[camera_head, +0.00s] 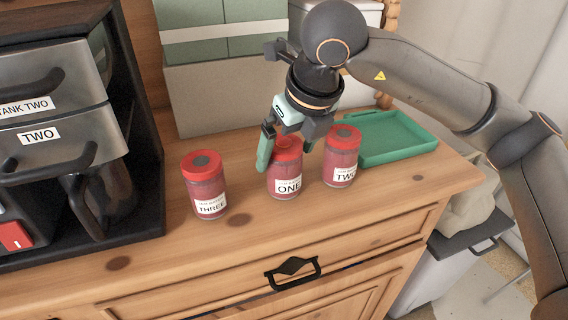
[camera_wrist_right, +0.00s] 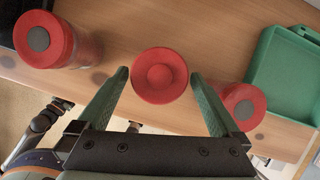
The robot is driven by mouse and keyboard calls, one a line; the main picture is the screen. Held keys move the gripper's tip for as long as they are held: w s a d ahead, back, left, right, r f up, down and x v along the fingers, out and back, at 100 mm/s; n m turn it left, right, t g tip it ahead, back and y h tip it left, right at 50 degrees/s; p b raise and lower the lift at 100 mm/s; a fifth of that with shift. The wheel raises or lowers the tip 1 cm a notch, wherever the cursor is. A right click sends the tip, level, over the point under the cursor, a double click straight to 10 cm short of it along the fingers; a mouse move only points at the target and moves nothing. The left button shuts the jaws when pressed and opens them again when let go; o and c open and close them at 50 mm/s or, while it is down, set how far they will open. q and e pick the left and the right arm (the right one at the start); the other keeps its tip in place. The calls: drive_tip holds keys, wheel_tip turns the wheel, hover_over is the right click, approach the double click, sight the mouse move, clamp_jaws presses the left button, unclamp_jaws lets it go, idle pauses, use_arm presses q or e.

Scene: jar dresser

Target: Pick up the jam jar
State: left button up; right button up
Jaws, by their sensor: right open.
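Three jam jars with red lids stand upright in a loose row on the wooden dresser top. They are labelled THREE (camera_head: 206,186), ONE (camera_head: 284,182) and TWO (camera_head: 341,165). My right gripper (camera_head: 285,158) is open, pointing down from above with its green fingers on either side of jar ONE's lid. In the right wrist view, jar ONE's lid (camera_wrist_right: 159,76) has a red middle and lies between and ahead of the open fingertips (camera_wrist_right: 159,76), with gaps on both sides. Jar THREE (camera_wrist_right: 42,40) is left and jar TWO (camera_wrist_right: 241,106) right, close by the right finger. My left gripper is not seen.
A green tray (camera_head: 424,145) sits right of jar TWO. Green and beige boxes (camera_head: 216,105) stand behind the jars. A black cabinet with metal tanks (camera_head: 58,136) stands left. The dresser's front edge is near the jars; bare wood lies between jars THREE and ONE.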

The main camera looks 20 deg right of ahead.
drive_tip(key=shift+s+x, duration=0.15)
drive_tip(key=shift+x, duration=0.8)
drive_tip(key=shift+s+x, duration=0.1)
drive_tip(key=shift+x, duration=0.85)
clamp_jaws()
